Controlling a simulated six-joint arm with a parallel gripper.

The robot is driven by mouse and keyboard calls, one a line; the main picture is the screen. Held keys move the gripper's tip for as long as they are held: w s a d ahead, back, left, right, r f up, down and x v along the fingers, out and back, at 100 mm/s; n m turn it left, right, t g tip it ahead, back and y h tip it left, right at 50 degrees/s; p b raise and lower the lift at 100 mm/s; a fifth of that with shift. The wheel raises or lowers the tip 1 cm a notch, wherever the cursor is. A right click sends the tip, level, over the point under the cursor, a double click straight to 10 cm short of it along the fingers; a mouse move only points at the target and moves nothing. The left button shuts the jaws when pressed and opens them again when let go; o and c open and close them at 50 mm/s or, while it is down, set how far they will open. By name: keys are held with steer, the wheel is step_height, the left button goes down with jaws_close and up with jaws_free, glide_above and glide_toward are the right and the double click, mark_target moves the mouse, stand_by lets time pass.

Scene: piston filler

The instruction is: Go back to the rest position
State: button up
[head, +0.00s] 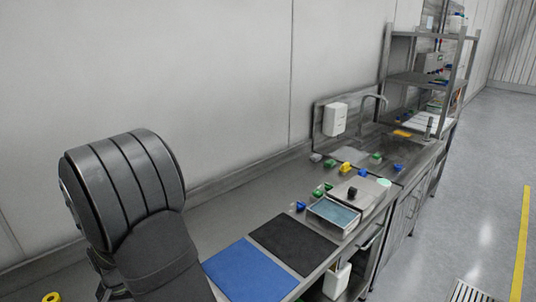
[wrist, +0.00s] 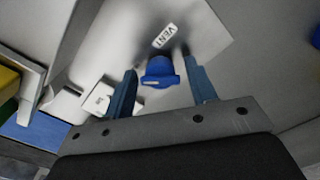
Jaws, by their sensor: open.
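My gripper (wrist: 159,64) shows in the wrist view with its two blue-grey fingers apart. A blue knob (wrist: 160,72) on a pale panel (wrist: 205,38) appears between the fingertips, with a gap visible on each side. A white label reading VENT (wrist: 165,36) is above the knob in the picture. I cannot tell the depth between the fingertips and the knob. In the head view my arm fills the left side and my gripper is hidden or out of frame.
Left of the fingers are a white labelled part (wrist: 98,97) and a yellow and green thing (wrist: 8,85). A blue mat (head: 250,271), a black mat (head: 291,244) and a tray (head: 333,214) lie on the counter. Several coloured pieces stand behind, toward a sink and shelf rack (head: 412,78).

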steer(key=shift+m, duration=2.2)
steer(key=o, duration=0.9)
steer(key=shift+o, duration=0.8)
steer(key=w+d+r+m, duration=0.3)
steer(key=w+r, duration=0.5)
steer(key=r, duration=0.4)
steer(key=shift+w+d, duration=0.2)
steer(key=shift+d, duration=0.2)
steer(key=w+d+r+m, duration=0.2)
steer(key=d+r, duration=0.2)
steer(key=r, duration=0.3)
steer(key=w+d+r+m, duration=0.2)
steer(key=d+r, duration=0.3)
steer(key=r, duration=0.3)
step_height(320, 180, down, 10)
steer(key=shift+w+a, duration=0.15)
